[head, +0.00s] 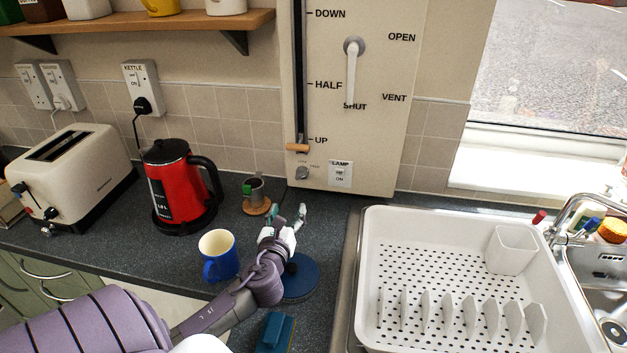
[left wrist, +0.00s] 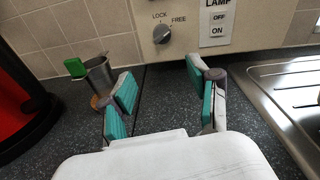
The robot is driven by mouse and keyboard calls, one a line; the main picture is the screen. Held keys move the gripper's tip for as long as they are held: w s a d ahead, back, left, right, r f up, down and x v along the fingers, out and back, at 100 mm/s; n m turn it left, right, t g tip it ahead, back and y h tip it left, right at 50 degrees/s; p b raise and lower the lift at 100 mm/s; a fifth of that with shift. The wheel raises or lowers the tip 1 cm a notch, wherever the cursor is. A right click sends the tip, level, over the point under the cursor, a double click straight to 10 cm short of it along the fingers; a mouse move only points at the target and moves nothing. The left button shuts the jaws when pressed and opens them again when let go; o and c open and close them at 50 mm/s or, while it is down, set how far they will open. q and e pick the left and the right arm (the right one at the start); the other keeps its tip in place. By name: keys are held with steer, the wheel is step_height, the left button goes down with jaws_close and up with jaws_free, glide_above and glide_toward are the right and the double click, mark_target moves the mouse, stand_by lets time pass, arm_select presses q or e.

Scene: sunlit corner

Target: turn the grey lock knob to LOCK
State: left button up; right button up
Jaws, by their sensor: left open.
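The grey lock knob (head: 302,173) sits low on the cream wall panel (head: 370,140), left of the lamp switch. In the left wrist view the knob (left wrist: 162,35) shows the words LOCK at its upper left and FREE at its upper right. Its exact pointing is too small to tell surely. My left gripper (head: 290,216) is open and empty above the counter, below and in front of the knob, not touching it. In the left wrist view its teal-padded fingers (left wrist: 165,95) are spread apart, with the knob beyond and between them. My right gripper is not in view.
A metal cup with a green part (head: 254,190) stands on a coaster left of the gripper. A blue mug (head: 218,255), blue disc (head: 300,277) and red kettle (head: 180,185) are near. The white dish rack (head: 460,225) is right. A lever slider (head: 298,147) sits above the knob.

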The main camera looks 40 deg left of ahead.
mark_target(300, 178)
arm_select(q)
steer(key=shift+w+a+m+t, duration=0.25)
steer(key=shift+w+m+t, duration=0.05)
steer(key=shift+w+m, duration=0.4)
steer(key=shift+w+a+r, duration=0.1)
steer(key=shift+w, duration=0.25)
steer(key=x, duration=0.9)
steer(key=shift+w+a+r+p, duration=0.2)
steer(key=shift+a+p, duration=0.05)
steer(key=shift+p, duration=0.15)
steer(key=shift+x, duration=0.8)
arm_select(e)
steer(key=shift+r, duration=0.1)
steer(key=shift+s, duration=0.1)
arm_select(q)
steer(key=c, duration=1.2)
steer(key=shift+o, duration=0.2)
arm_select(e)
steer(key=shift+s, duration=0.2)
